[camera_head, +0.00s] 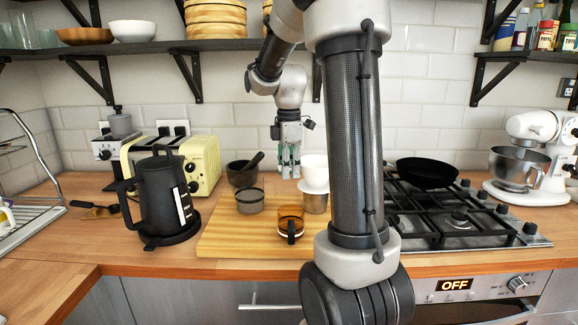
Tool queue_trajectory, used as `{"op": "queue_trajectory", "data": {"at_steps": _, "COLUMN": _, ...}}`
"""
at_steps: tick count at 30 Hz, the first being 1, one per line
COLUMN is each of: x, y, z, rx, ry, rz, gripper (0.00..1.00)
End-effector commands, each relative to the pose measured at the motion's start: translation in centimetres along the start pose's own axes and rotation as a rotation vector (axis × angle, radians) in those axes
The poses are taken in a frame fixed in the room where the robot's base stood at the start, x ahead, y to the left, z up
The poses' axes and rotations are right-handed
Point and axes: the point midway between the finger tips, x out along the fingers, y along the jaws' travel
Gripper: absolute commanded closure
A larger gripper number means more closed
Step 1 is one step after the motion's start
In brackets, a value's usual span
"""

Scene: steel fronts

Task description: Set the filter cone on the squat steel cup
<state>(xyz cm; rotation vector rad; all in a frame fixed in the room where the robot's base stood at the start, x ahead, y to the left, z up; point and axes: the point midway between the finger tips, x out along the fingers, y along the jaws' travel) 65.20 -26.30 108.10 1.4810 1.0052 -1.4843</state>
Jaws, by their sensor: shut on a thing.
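The white filter cone (314,170) is right of the middle of the board, with its wide mouth up. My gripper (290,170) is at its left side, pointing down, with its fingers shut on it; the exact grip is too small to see. Another low, wide grey steel-looking cup (250,203) stands upright and open at the left of the board, apart from the cone.
An amber glass cup (290,221) stands on the wooden board (228,238) in front. A dark mortar with pestle (242,175) is behind. A black kettle (160,200) and cream toaster (200,165) stand left, a gas hob (458,219) right. My arm covers part of the right side.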

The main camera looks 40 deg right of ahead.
Motion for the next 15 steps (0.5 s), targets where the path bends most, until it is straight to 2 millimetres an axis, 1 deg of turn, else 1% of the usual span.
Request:
{"op": "queue_trajectory", "data": {"at_steps": 8, "x": 0.97, "y": -0.01, "z": 0.01, "rx": 0.000, "ry": 0.000, "rz": 0.000, "gripper": 1.00}}
{"op": "queue_trajectory", "data": {"at_steps": 11, "x": 1.00, "y": 0.00, "z": 0.00, "rx": 0.000, "ry": 0.000, "rz": 0.001, "gripper": 1.00}}
{"op": "queue_trajectory", "data": {"at_steps": 12, "x": 1.01, "y": 0.00, "z": 0.00, "rx": 0.000, "ry": 0.000, "rz": 0.001, "gripper": 0.76}}
{"op": "queue_trajectory", "data": {"at_steps": 14, "x": 1.01, "y": -0.01, "z": 0.00, "rx": 0.000, "ry": 0.000, "rz": 0.001, "gripper": 0.65}}
{"op": "queue_trajectory", "data": {"at_steps": 15, "x": 1.01, "y": -0.01, "z": 0.00, "rx": 0.000, "ry": 0.000, "rz": 0.000, "gripper": 0.58}}
